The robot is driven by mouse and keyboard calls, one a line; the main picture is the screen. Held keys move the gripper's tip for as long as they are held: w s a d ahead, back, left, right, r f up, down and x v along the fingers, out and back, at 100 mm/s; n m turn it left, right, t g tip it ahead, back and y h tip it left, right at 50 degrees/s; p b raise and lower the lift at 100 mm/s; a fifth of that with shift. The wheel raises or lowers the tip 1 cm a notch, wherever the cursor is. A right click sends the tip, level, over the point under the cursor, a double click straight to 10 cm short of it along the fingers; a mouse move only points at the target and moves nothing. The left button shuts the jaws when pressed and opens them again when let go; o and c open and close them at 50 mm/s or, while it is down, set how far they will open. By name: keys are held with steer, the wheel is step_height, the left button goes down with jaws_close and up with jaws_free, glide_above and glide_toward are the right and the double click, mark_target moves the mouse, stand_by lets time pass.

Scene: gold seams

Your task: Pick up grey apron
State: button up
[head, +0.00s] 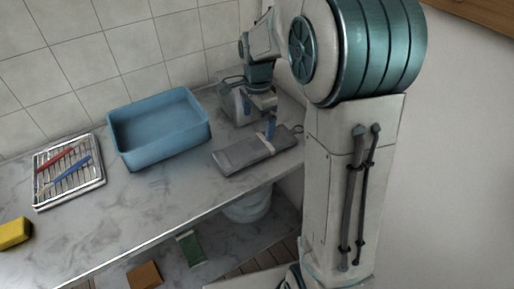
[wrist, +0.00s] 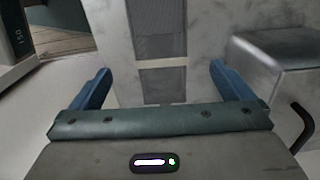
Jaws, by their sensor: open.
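The grey apron (head: 240,154) lies folded flat on the marble counter, with a pale band around it, in the head view. My gripper (head: 258,117) is above the counter at the apron's far right side, its blue fingers apart and empty. In the wrist view the apron (wrist: 166,83) shows as a dark grey strip crossed by the pale band, between the two open fingers of my gripper (wrist: 160,72) and beyond them. No contact with the apron is visible. My arm hides part of the counter's right end.
A blue basin (head: 160,155) stands left of the apron. A wire rack (head: 70,185) with a red and a blue tool is farther left, near a yellow sponge (head: 14,233). A grey metallic box (wrist: 272,58) is close to the right finger. A tiled wall is behind.

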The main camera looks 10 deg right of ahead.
mark_target(257, 145)
step_height(257, 145, down, 9)
steer(key=shift+a+f, duration=0.1)
steer(key=shift+f, duration=0.05)
steer(key=c, duration=1.1)
